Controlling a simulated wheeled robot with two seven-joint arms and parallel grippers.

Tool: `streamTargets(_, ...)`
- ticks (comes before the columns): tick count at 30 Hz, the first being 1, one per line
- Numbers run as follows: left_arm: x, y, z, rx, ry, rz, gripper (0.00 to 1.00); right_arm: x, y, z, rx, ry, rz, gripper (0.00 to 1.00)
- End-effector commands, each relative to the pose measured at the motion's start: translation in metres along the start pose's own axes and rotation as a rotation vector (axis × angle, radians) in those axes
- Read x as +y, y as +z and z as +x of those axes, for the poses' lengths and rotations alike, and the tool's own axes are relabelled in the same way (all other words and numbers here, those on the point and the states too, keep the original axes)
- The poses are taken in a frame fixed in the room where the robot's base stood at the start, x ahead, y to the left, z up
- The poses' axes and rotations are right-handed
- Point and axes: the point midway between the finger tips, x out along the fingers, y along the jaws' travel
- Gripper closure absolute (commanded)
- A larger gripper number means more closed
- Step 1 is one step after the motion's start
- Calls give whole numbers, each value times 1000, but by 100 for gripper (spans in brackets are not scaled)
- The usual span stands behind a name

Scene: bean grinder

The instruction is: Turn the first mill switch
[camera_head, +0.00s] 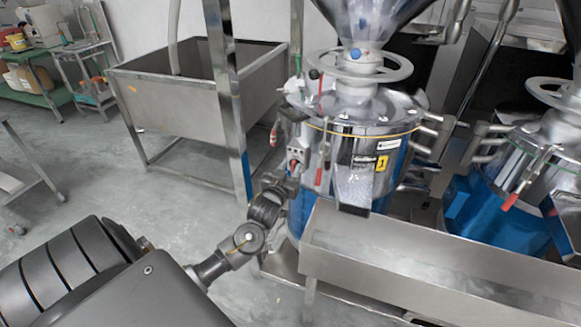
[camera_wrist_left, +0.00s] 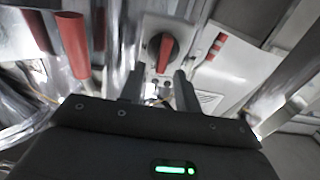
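The first mill (camera_head: 375,135), a steel drum with a yellow "1" label and a blue lower part, stands right of centre in the head view. Its switch (camera_wrist_left: 161,53) is a red knob on a dark round base, set on a pale switch box (camera_head: 298,148) on the mill's left side. My left gripper (camera_wrist_left: 160,90) is open, its two dark fingers apart and pointing at the panel just below the knob in the wrist view. Nothing shows between the fingers except the panel. I cannot tell whether they touch it. My right gripper is in neither view.
A red-handled lever (camera_wrist_left: 72,45) is left of the switch in the wrist view. A steel trough (camera_head: 420,265) runs in front of the mills. A second mill (camera_head: 545,160) stands at the right. A steel post (camera_head: 228,100) and a sink (camera_head: 180,88) are on the left.

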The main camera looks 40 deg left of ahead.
Motion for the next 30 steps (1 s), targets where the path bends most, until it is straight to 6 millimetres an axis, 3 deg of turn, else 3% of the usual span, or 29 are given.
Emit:
streamTargets(11, 0, 0, 7, 0, 0, 0, 67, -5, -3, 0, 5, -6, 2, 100)
streamTargets(19, 0, 0, 7, 0, 0, 0, 100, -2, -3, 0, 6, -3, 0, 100)
streamTargets(30, 1, -1, 7, 0, 0, 30, 100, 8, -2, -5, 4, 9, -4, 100)
